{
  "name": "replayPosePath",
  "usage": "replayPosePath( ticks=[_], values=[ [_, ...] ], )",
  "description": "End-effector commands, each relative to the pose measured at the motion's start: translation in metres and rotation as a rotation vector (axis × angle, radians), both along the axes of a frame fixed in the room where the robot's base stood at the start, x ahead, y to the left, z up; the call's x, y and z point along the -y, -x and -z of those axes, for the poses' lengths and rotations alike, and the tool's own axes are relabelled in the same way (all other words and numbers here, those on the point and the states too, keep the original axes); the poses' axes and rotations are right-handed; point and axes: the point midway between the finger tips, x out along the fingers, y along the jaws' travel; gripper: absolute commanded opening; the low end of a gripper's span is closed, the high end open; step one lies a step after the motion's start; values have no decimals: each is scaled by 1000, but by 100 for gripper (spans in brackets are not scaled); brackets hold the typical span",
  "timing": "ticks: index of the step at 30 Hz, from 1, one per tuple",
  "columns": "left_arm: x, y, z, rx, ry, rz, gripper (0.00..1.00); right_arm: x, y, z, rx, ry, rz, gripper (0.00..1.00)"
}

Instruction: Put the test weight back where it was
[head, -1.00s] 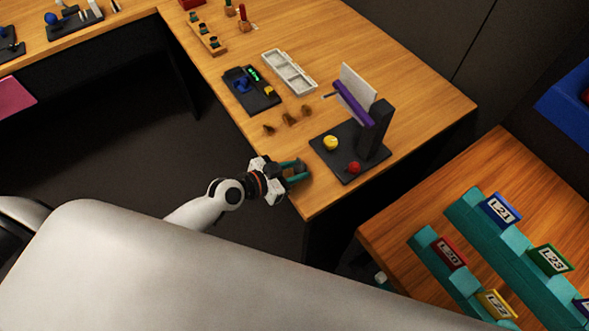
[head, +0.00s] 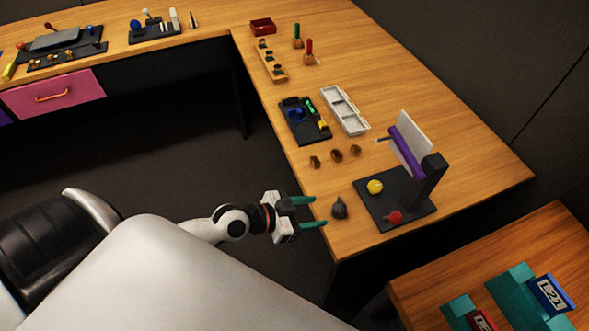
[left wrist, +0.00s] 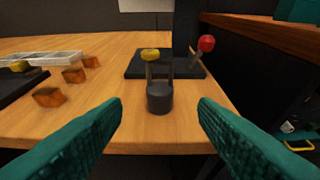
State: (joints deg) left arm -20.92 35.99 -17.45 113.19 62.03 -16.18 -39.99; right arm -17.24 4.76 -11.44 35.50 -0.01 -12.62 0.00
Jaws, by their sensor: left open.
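The test weight (head: 340,208), a small dark grey cylinder with a narrower top, stands upright on the wooden table near its edge, left of the black panel base. In the left wrist view the test weight (left wrist: 160,97) is straight ahead, centred between the fingers and beyond their tips, with a grey upright part above it. My left gripper (head: 318,211) is open and empty, its teal fingers pointing at the weight from the left. The fingers (left wrist: 160,105) frame the weight without touching it. My right gripper is not in view.
The black panel base (head: 378,212) has a yellow ball (head: 375,187), a red ball (head: 395,217) and a purple bar (head: 407,150). Several small brown blocks (head: 336,155) lie behind the weight. A white tray (head: 345,110) stands farther back. The table's right part is clear.

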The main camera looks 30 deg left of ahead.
Motion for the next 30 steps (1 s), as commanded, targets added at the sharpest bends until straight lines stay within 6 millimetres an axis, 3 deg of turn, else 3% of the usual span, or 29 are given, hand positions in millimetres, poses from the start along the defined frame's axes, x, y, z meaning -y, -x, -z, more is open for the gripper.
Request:
replayPosePath(
  ticks=[3,9,20,23,25,28,30],
  values=[
    [-14,20,-7,-2,-4,6,54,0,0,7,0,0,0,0],
    [-27,35,-16,0,-1,1,54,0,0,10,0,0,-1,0],
    [-32,36,-15,-6,-4,-10,54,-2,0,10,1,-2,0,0],
    [-49,31,14,-37,-37,-63,54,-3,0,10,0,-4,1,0],
    [-70,28,52,-85,-79,-131,54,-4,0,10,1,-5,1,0],
    [-105,36,125,-191,-155,-248,54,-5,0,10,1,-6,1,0],
    [-124,53,179,-283,-209,-323,54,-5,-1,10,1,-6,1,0]
  ],
)
